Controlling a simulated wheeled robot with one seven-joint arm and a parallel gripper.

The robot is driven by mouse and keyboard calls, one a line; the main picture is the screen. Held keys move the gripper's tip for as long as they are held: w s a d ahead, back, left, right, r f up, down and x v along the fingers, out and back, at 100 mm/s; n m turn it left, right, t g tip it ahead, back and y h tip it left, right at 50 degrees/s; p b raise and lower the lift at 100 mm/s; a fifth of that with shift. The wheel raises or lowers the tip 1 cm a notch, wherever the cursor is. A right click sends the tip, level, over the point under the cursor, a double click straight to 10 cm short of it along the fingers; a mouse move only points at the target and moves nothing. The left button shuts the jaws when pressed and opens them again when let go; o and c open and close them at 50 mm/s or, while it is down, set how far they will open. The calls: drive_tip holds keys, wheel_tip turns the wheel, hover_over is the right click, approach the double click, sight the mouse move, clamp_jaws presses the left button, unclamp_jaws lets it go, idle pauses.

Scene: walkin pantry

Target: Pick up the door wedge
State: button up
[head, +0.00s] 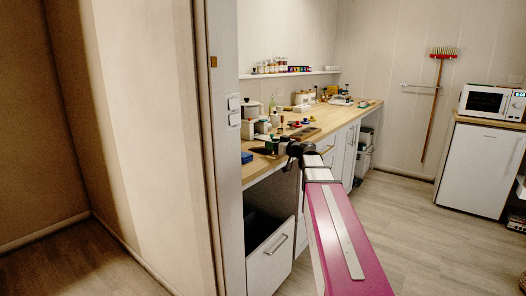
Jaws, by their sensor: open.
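I cannot make out the door wedge for certain in the head view; the items on the counter are small and crowded. My gripper (272,146) is at the end of my outstretched arm, over the near part of the wooden counter (338,112). It is open, with nothing visibly held, though its fingers are small and dark here. A small blue block-like item (246,157) lies at the counter's near left end, just left of my gripper. I cannot tell what it is.
Pots, jars and small items crowd the counter's back. An open drawer (270,262) juts out below. A door frame with switches (233,111) stands close on the left. A microwave (487,101) and broom (439,95) are at the right. The floor between is clear.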

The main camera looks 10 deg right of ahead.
drive_tip(key=shift+x, duration=1.05)
clamp_jaws()
drive_tip(key=shift+r, duration=0.1)
